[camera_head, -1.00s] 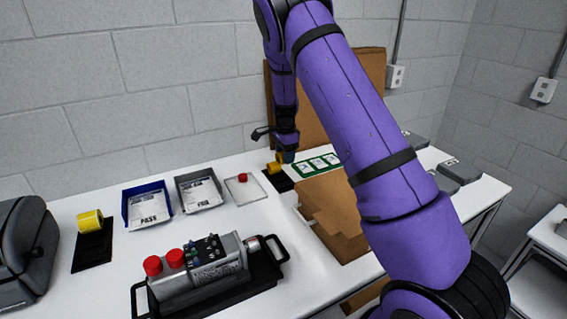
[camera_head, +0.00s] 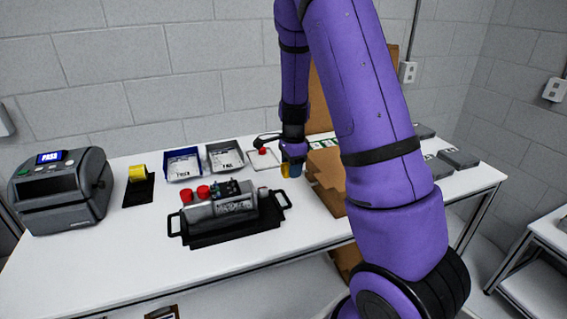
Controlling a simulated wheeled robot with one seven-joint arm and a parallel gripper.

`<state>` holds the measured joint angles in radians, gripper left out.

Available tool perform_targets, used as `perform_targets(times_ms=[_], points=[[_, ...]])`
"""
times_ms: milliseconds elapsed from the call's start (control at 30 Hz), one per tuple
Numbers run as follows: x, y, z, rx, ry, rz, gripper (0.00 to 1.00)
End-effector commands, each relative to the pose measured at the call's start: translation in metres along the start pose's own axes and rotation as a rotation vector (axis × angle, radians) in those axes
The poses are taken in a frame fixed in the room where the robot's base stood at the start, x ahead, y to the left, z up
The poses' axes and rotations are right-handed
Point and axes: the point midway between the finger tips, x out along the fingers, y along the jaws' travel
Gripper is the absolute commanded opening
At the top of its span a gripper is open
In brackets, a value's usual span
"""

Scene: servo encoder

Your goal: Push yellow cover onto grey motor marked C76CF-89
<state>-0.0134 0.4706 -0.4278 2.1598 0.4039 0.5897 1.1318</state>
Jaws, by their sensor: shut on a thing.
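The grey motor (camera_head: 222,209) lies on its side in a black tray (camera_head: 215,237) with two handles, its shaft end to the right. Two red caps stand on its left part. Its marking is too small to read here. My gripper (camera_head: 290,161) points down just beyond the right end of the motor. It is shut on the yellow cover (camera_head: 285,171), which is partly hidden by the fingers. The cover is apart from the motor and looks to be above the table; its exact height I cannot tell.
A yellow roll (camera_head: 137,173) sits on a black mat at left, beside a grey printer (camera_head: 60,190) reading PASS. A blue tray (camera_head: 183,166) and a grey tray (camera_head: 225,157) stand behind the motor. Brown cardboard (camera_head: 327,172) lies right of my gripper. The table front is clear.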

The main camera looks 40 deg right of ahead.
Motion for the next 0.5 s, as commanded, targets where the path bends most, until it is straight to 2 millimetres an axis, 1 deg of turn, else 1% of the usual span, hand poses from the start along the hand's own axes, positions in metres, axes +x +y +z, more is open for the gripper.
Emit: perform_targets(times_ms=[167, 500], points=[[0.003, 0.003, 0.001, 0.004, -0.001, 0.001, 0.28], [0.022, 0.003, 0.009, 0.003, -0.001, 0.002, 0.28]])
